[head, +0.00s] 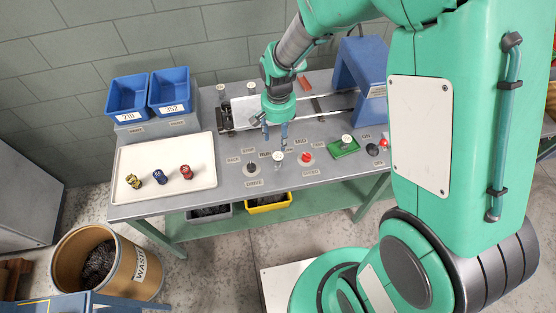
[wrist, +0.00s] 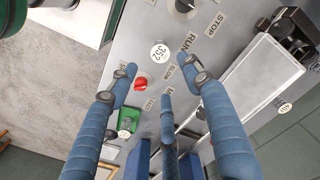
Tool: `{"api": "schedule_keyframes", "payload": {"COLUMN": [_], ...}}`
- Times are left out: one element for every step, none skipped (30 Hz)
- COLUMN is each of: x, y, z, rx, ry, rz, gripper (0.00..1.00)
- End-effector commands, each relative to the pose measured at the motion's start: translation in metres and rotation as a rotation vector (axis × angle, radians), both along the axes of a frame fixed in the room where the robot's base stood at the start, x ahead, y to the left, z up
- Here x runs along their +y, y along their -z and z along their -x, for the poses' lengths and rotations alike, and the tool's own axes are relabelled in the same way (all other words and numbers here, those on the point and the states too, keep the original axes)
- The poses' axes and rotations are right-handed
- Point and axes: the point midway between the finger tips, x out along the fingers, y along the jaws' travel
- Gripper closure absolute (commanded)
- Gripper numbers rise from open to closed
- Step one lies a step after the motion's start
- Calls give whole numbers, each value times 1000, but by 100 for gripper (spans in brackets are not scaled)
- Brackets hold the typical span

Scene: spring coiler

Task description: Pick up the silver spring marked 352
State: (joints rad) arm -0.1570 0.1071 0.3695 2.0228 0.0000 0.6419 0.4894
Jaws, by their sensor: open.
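The silver spring marked 352 (head: 278,163) stands on the grey bench between the black knob and the red knob in the head view. Its round white tag (wrist: 160,52) reads 352 in the wrist view and hides most of the spring body. My gripper (head: 275,137) points down just behind the spring in the head view. In the wrist view my gripper (wrist: 160,80) has its blue fingers spread, with nothing between them. The tag shows just beyond the fingertips, and the fingers look apart from it. The exact height gap is hard to tell.
A red knob (head: 305,156) and a black knob (head: 251,168) flank the spring. A green block (head: 343,152) with a tagged piece lies right. A white tray (head: 135,160) holds three coloured springs. Blue bins (head: 127,112), labelled 219 and 352, stand at back left. A blue arch (head: 360,75) stands at right.

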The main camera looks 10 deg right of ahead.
Motion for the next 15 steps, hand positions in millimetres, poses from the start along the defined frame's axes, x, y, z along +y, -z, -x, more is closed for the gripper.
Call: {"api": "schedule_keyframes", "payload": {"x": [0, 0, 0, 0, 0, 0, 0, 0, 0, 0, 0, 0, 0, 0, 0], "y": [4, 6, 10, 13, 17, 22, 26, 30, 37, 41, 46, 53, 57, 61, 67], "z": [1, 1, 1, 1, 1, 1, 1, 1, 1, 1, 1, 1, 1, 1, 1], "rx": [2, 2, 2, 2, 2, 3, 3, 3, 2, 3, 3, 3, 2, 2, 3], "ry": [0, 0, 0, 0, 0, 0, 0, 0, 0, 0, 0, 0, 0, 0, 0], "rz": [0, 0, 0, 0, 0, 1, 1, 0, 0, 0, 1, 1, 0, 0, 0], "gripper": [51, 51, 51, 51, 51, 51, 51, 51, 51, 51, 51, 51, 51, 51, 51]}}
